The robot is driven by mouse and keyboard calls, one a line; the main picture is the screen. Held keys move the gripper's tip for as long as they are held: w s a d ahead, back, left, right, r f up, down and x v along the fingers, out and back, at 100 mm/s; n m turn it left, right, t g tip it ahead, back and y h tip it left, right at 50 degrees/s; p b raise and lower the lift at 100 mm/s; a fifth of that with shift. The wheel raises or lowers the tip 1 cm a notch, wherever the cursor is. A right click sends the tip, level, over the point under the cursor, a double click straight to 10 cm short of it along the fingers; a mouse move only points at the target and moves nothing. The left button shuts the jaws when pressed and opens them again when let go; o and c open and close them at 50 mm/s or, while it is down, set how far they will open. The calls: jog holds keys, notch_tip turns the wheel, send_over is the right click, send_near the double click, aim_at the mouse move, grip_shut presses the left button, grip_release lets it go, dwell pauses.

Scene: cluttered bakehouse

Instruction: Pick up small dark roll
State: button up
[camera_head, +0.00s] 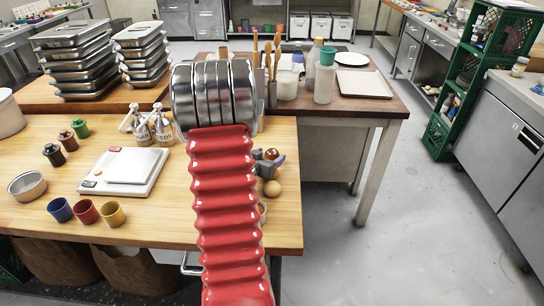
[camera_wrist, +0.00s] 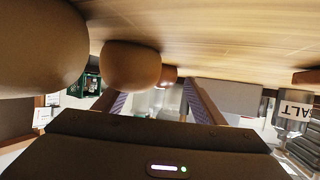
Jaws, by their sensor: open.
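A small dark reddish-brown roll (camera_head: 271,154) sits near the right end of the wooden table, at my gripper (camera_head: 268,165). In the wrist view, which is upside down, a small reddish-brown round thing (camera_wrist: 168,77), likely that roll, shows beyond the gap of my gripper (camera_wrist: 153,88). The fingers are apart with nothing held between them. A larger tan-brown roll (camera_wrist: 130,65) is nearer the camera, close by the left finger. Whether they touch is unclear. A tan roll (camera_head: 272,188) lies just in front of my gripper in the head view. My arm hides part of the table.
A big brown round thing (camera_wrist: 40,45) fills the wrist view's left corner. On the table (camera_head: 150,215) are a white scale (camera_head: 125,170), coloured cups (camera_head: 86,211) and a metal bowl (camera_head: 27,185). Tins labelled like salt (camera_head: 162,128) stand behind. Utensils and bottles (camera_head: 324,83) stand farther back.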

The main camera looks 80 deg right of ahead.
jog(key=shift+s+d+f, duration=0.15)
jog(key=shift+d+f, duration=0.05)
jog(key=shift+d, duration=0.25)
jog(key=c, duration=0.9)
